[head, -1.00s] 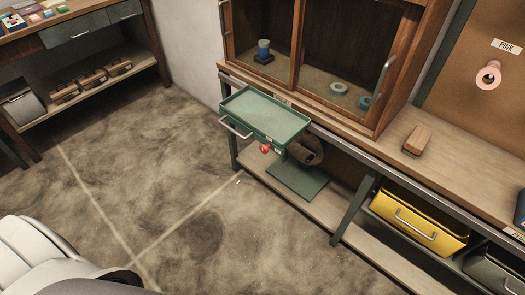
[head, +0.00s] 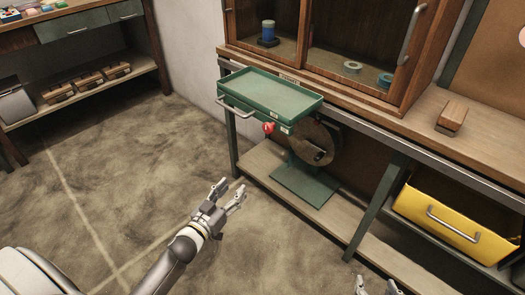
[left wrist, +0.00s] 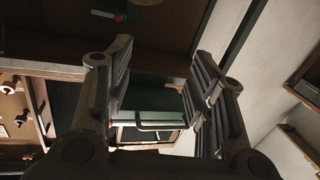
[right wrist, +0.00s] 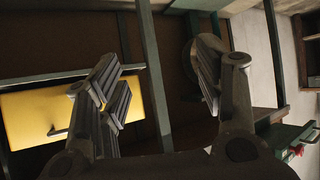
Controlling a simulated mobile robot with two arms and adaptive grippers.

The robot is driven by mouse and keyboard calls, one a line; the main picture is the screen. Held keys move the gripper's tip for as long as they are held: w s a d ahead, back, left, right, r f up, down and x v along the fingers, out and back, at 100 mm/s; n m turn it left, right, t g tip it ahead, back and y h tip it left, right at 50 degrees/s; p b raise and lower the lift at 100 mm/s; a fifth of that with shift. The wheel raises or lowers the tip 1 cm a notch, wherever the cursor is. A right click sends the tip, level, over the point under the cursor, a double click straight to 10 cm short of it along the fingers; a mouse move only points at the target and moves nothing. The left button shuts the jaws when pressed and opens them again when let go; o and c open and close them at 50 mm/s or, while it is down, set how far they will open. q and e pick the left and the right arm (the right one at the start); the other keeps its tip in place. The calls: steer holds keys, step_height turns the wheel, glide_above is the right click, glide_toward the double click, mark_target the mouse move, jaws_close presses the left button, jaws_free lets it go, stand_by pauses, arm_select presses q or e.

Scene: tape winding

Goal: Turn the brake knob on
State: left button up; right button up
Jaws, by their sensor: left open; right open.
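The red knob (head: 268,127) sits under the front edge of the open green drawer (head: 275,93), near small white labels. A small red part, apparently the knob, also shows at the right edge of the right wrist view (right wrist: 287,156). My left gripper (head: 229,190) is open and empty, in front of and below the knob, with clear space between them. My right gripper (head: 376,286) is open and empty at the bottom edge of the head view, far from the knob. The knob's turned position is too small to read.
Behind the knob, a round disc (head: 316,142) stands with a green base (head: 304,184) on the lower shelf. A yellow bin (head: 440,224) hangs at the right, and a green bench leg (head: 372,222) stands before it. The floor at left is clear.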

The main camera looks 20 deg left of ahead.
arm_select(q)
step_height(320, 180, up, 7)
steer(key=d+m+t+h+b, duration=0.1)
steer(key=t+h+b, duration=0.1)
steer(key=b, duration=0.1)
steer(key=m+t+h+b, duration=0.2)
steer(key=m+h+b, duration=0.1)
steer(key=h, duration=0.1)
glide_toward(266, 129)
steer(key=x, duration=0.8)
steer(key=shift+w+d+b, duration=0.1)
steer(key=shift+w+b, duration=0.1)
steer(key=shift+b, duration=0.15)
arm_select(e)
step_height(266, 129, up, 17)
steer(key=a+t+y, duration=0.1)
steer(key=t, duration=0.4)
steer(key=shift+w+t, duration=0.3)
steer(key=shift+w, duration=0.15)
arm_select(q)
steer(key=shift+c, duration=0.4)
steer(key=c, duration=0.9)
